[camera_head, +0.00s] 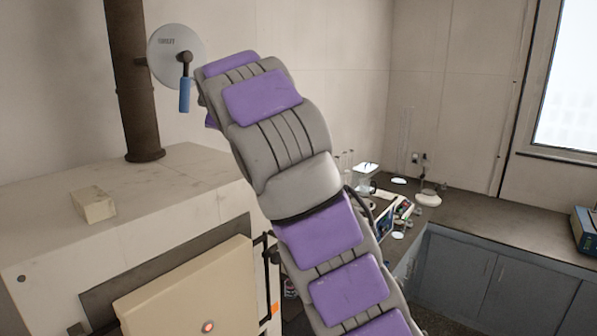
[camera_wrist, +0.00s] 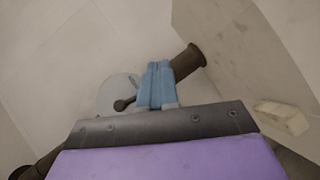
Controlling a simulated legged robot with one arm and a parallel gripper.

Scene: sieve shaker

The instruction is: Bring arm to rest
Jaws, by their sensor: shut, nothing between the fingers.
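My gripper (camera_wrist: 159,66) shows in the wrist view as two blue fingers side by side, shut with nothing between them. It points toward the pale wall, with a round metal disc (camera_wrist: 108,96) and a dark pipe (camera_wrist: 188,60) beyond it. In the head view my grey and purple arm is raised through the middle of the picture, its upper end leaning left.
A large beige furnace-like box (camera_head: 172,178) stands at left, with a small block (camera_head: 94,204) and the pipe (camera_head: 131,80) on top. A counter (camera_head: 500,219) with glassware and instruments runs along the right. A blue device (camera_head: 585,232) sits at its right end.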

